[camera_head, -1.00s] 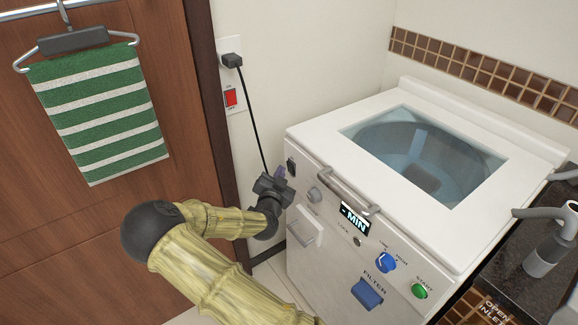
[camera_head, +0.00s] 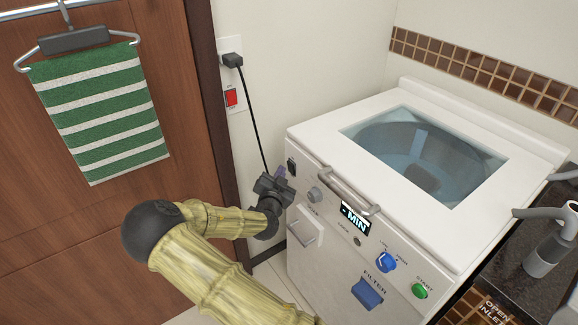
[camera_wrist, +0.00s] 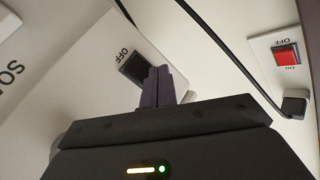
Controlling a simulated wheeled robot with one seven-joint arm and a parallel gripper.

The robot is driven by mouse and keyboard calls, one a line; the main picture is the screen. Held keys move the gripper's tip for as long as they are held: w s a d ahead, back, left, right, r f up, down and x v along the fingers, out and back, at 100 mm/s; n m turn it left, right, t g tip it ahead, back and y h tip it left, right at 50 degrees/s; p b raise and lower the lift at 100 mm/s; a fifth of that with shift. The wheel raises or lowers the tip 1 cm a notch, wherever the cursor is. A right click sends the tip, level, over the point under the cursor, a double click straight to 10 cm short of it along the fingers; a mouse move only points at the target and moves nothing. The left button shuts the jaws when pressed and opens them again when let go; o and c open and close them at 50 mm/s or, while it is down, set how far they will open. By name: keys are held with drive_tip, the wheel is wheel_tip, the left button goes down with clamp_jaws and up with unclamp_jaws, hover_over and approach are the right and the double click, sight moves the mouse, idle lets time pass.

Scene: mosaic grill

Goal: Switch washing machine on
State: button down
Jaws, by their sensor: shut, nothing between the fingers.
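The white washing machine (camera_head: 330,240) stands right of centre in the head view, its glass lid closed. Its dark power switch (camera_head: 291,167) is at the left end of the front panel. In the wrist view this black switch (camera_wrist: 133,68) has "OFF" printed beside it. My gripper (camera_head: 280,173) is at the panel's left end, beside the switch. In the wrist view my gripper's purple fingers (camera_wrist: 158,84) are together and empty, their tips overlapping the switch's edge. Whether they touch it I cannot tell. The panel display (camera_head: 355,219) reads "- MIN".
A red wall switch (camera_head: 231,97) and a black plug (camera_head: 232,60) with a cord are on the wall left of the machine. A green striped towel (camera_head: 100,110) hangs on the wooden door. A dark counter with a tap (camera_head: 545,245) stands at right.

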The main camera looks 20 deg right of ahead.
drive_tip(key=shift+d+r, duration=0.1)
drive_tip(key=shift+d, duration=0.35)
drive_tip(key=shift+w+d, duration=0.15)
drive_tip(key=shift+d, duration=0.1)
idle(0.6)
drive_tip(key=shift+a, duration=0.1)
drive_tip(key=shift+s+a+b, duration=0.2)
drive_tip(key=shift+a+b, duration=0.15)
drive_tip(key=shift+a, duration=0.3)
drive_tip(key=shift+a, duration=0.1)
drive_tip(key=a, duration=0.1)
drive_tip(key=s+a, duration=0.1)
drive_tip(key=a, duration=0.2)
drive_tip(key=shift+s+a+f+b, duration=0.2)
drive_tip(key=shift+s+f+b, duration=0.05)
drive_tip(key=shift+f+b, duration=0.15)
idle(0.5)
